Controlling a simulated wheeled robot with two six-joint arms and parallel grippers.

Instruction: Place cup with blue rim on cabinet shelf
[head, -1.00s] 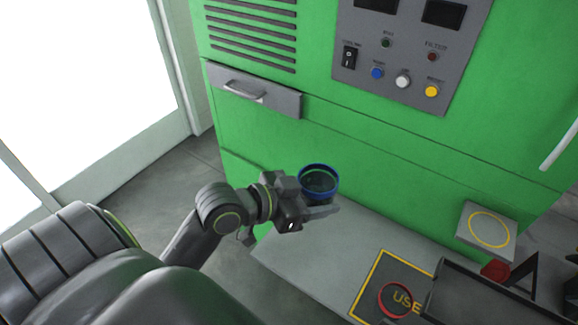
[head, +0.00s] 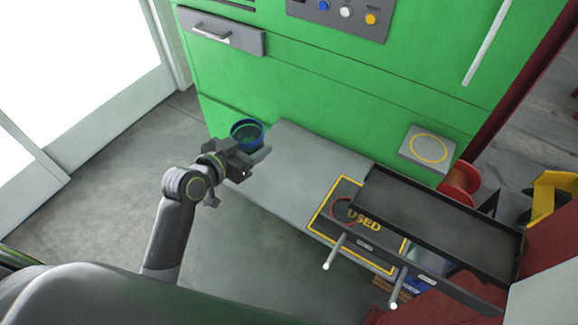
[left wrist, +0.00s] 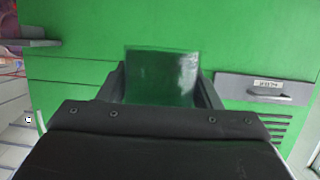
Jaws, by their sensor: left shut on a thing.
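The cup with the blue rim (head: 247,131) is dark and see-through, held in front of the green cabinet's lower left. My left gripper (head: 256,157) is shut on it. In the left wrist view the cup (left wrist: 162,78) shows as a dark green translucent wall between the two fingers, with the cabinet behind. A small grey shelf (head: 412,146) with a yellow ring marking juts from the green cabinet (head: 330,75), well to the right of the cup. My right gripper is not in view.
A grey bench (head: 290,165) runs along the cabinet's foot. On it are a yellow-framed "USED" mark and a red ring-shaped rim (head: 334,212). A black tray (head: 440,215) with two pale-tipped rods stands right of it. A red spool (head: 459,183) sits below the shelf.

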